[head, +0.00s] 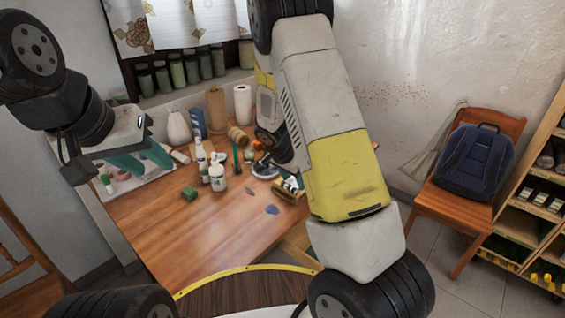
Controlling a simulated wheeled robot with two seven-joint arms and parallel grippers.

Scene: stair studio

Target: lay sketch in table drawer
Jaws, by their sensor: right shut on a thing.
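My left gripper (140,161) hangs over the left side of the wooden table (178,232). Its two teal fingers are apart and nothing shows between them. A wooden drawer part (299,240) shows at the right edge of the table, mostly behind my right arm. I cannot make out how far it is open. I cannot make out a sketch anywhere.
White bottles (217,177), a green sponge (189,193), paper rolls (242,104) and a small wooden holder (287,194) stand on the table. The table's front left is bare. A chair (459,213) with a blue backpack (475,161) and a shelf (530,215) stand to the right.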

